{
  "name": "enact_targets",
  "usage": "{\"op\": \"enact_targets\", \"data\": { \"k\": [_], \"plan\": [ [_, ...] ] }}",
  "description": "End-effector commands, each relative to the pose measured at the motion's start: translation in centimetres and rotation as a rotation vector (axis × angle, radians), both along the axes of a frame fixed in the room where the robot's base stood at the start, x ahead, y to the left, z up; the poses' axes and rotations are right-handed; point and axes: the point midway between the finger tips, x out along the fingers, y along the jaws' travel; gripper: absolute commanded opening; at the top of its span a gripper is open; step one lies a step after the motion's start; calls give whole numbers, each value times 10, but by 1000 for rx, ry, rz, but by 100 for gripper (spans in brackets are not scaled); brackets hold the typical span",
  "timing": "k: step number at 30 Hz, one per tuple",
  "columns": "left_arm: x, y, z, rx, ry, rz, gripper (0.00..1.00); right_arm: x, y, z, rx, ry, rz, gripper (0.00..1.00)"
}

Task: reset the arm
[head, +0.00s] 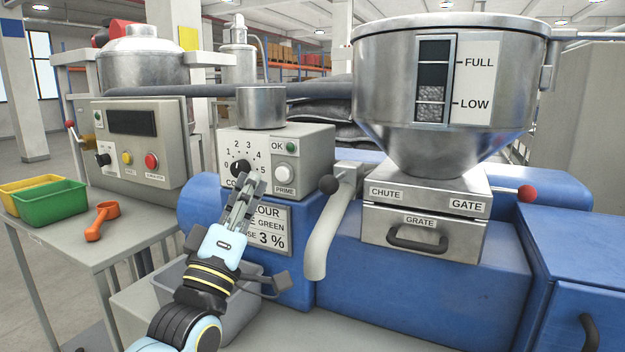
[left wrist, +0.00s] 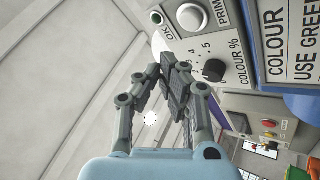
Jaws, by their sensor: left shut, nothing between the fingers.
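My left gripper (head: 247,190) is in front of the grey colour dosing box (head: 305,150), just below and beside its black dial (head: 241,169). The gripper is shut and holds nothing. In the left wrist view its fingers (left wrist: 178,95) are together, close to the dial (left wrist: 213,70) in the picture. I cannot tell whether they touch the box. The dial has a scale of numbers, and a white PRIME button (head: 285,174) and a green OK lamp (head: 290,147) are on the same face. My right gripper is not in view.
A colour label (head: 270,240) is partly behind my left gripper. A grey bin (head: 245,305) stands below. A table at left holds green (head: 50,203) and yellow trays and an orange scoop (head: 97,228).

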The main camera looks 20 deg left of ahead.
Motion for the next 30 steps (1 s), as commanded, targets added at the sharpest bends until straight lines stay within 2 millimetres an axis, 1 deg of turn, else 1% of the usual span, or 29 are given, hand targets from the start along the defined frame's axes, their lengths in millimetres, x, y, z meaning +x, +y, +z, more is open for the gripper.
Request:
{"op": "enact_targets", "data": {
  "k": [5, 8, 11, 12, 14, 15, 17, 18, 20, 21, 25, 30],
  "plan": [
    [0, -1, -3, 11, 20, 2, 0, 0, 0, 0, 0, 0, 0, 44],
    [2, -5, -16, 63, 119, 14, 0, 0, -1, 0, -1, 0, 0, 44],
    [-1, -13, -44, 173, 315, 30, 0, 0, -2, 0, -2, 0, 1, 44],
    [-5, -16, -60, 233, 413, 34, 0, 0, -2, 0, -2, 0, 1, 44],
    [-16, -20, -84, 336, 569, 36, 0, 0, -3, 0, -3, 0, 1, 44],
    [-26, -22, -100, 407, 671, 31, 0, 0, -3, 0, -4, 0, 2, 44],
    [-46, -24, -124, 515, 823, 19, 0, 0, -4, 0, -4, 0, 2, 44],
    [-61, -25, -140, 587, 923, 5, 0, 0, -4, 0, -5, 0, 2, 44],
    [-87, -24, -159, 686, 1058, -22, 0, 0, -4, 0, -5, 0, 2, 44],
    [-103, -24, -169, 744, 1135, -41, 0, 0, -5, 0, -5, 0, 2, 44],
    [-152, -20, -190, 894, 1330, -107, 0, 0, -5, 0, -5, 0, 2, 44],
    [-207, -15, -202, 1033, 1518, -195, 0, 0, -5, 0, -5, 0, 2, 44]
  ]
}}
